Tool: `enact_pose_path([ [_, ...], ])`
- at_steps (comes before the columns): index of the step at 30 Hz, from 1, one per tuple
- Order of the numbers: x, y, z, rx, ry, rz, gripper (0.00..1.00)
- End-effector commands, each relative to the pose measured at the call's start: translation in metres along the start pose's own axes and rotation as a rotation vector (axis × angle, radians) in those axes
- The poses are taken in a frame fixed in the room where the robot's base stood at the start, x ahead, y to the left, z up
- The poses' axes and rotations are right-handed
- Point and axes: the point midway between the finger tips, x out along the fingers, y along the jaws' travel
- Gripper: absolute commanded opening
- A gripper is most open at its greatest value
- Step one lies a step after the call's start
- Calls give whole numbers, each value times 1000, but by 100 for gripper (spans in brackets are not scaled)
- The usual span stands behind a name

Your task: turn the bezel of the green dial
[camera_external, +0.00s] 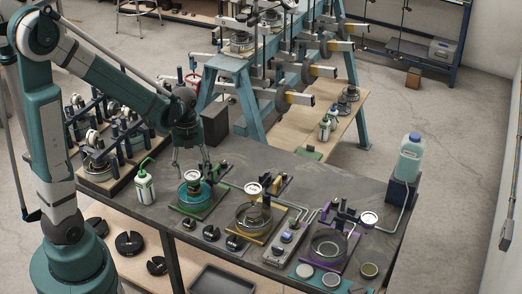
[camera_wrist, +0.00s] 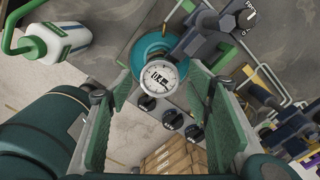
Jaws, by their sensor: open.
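My gripper (camera_external: 191,163) points down just above this station. In the wrist view its two green-padded fingers (camera_wrist: 163,92) are apart, one on each side of the gauge. I see a gap on both sides and nothing held.
A white bottle with green cap (camera_external: 145,187) stands close at left. A yellow-plated station with its gauge (camera_external: 253,190) and a purple-plated one with its gauge (camera_external: 369,218) stand to the right. Black knobs (camera_external: 211,232) sit in front. Bare tabletop (camera_external: 320,180) lies behind.

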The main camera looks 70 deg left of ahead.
Motion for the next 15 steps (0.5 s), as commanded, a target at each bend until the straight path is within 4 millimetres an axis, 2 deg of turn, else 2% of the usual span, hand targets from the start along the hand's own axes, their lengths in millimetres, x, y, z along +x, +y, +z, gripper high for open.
enact_pose_path([
  [8, -13, 0, 0, 0, 0, 0, 50],
  [15, -38, 0, 0, 0, 0, 0, 50],
])
